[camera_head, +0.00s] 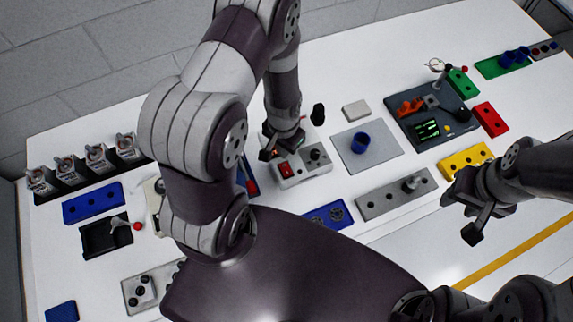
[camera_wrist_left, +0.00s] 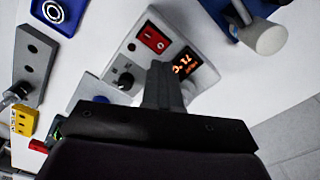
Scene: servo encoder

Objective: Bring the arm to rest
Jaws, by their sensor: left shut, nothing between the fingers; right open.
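My left arm reaches over the table from above. Its left gripper (camera_head: 270,153) is at the back edge of a grey control box (camera_head: 300,176) with a red rocker switch (camera_head: 284,169) and a dark knob (camera_head: 316,155). In the left wrist view the shut fingers (camera_wrist_left: 163,88) hold nothing and overlap the box beside its lit orange display (camera_wrist_left: 183,64). Whether they touch the box I cannot tell. The red switch (camera_wrist_left: 154,40) and knob (camera_wrist_left: 124,81) show there too. My right gripper (camera_head: 462,217) is open and empty over the table's front right side.
A grey plate with a blue cup (camera_head: 360,143) lies right of the box, and a grey block with holes (camera_head: 397,194) in front of that. A dark board (camera_head: 432,117) and a yellow block (camera_head: 466,160) are farther right. Blue block (camera_head: 93,203) and dark tray (camera_head: 105,236) lie left.

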